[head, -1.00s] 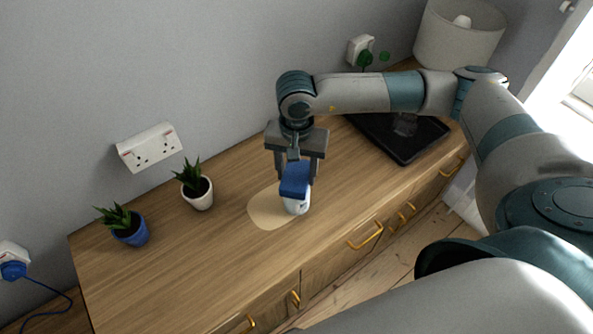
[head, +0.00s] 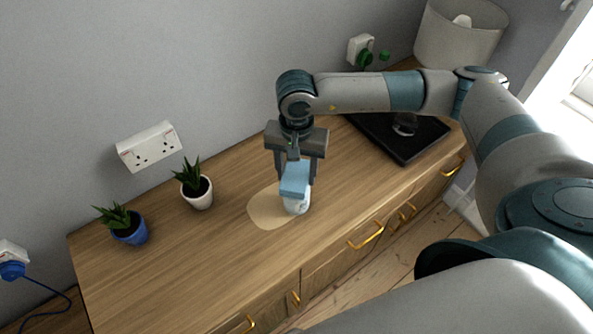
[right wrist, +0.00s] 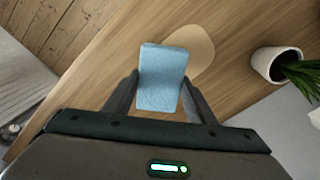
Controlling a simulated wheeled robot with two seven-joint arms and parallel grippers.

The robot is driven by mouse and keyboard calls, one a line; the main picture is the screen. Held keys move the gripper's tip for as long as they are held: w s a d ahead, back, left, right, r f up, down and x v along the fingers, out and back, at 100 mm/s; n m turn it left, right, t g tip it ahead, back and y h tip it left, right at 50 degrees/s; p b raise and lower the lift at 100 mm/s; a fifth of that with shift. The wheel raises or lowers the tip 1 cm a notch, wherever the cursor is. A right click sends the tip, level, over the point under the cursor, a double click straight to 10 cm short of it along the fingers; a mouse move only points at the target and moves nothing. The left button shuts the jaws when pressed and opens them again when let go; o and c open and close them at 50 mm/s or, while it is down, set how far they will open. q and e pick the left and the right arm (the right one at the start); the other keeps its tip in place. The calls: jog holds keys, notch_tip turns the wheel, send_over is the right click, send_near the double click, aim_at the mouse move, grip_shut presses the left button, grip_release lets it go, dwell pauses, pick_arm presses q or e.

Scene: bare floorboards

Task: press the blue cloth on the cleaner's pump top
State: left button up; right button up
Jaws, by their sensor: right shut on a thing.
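The blue cloth (head: 295,179) is a light blue folded pad between the fingers of my right gripper (head: 296,176). The right gripper points down and is shut on the cloth, which also shows between the fingers in the right wrist view (right wrist: 162,75). The white cleaner bottle (head: 297,206) stands upright directly under the cloth on the wooden cabinet top. The cloth covers the bottle's top, so the pump top is hidden; the cloth appears to rest on it. In the right wrist view the cloth hides the bottle. My left gripper is not in view.
A flat beige patch (head: 264,211) lies beside the bottle. Plants in a white pot (head: 200,197) and a blue pot (head: 132,233) stand to the left. A black tray (head: 407,151) with a small item and a lamp (head: 458,40) are at right. The front-left cabinet top is clear.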

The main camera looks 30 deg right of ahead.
aim_at(291, 182)
jog(key=shift+s+f+b, duration=0.15)
jog(key=shift+f+b, duration=0.05)
jog(key=shift+b, duration=0.3)
dwell(2.2)
jog(key=shift+r, duration=0.75)
jog(key=shift+r+p, duration=0.8)
jog(key=shift+r, duration=2.1)
jog(key=shift+s+a+f+n+b, duration=0.15)
jog(key=shift+a+n+b, duration=0.15)
jog(key=shift+n+b, duration=0.25)
jog(key=shift+s+a+f+n+b, duration=0.1)
jog(key=shift+a+n+b, duration=0.25)
jog(key=shift+n, duration=0.3)
jog(key=n+b, duration=0.1)
jog(key=a+n, duration=0.1)
jog(key=shift+s+f+n+b, duration=0.1)
jog(key=shift+s+n+b, duration=0.2)
jog(key=shift+s+b, duration=0.1)
jog(key=shift+s+a+n+b, duration=0.2)
jog(key=shift+n+b, duration=0.1)
jog(key=shift+n, duration=0.25)
jog(key=shift+s+a+n+b, duration=0.1)
jog(key=shift+s+n+b, duration=0.15)
jog(key=shift+n, duration=0.3)
jog(key=shift+s+a+n, duration=0.1)
jog(key=shift+s+n, duration=0.1)
jog(key=shift+n, duration=0.3)
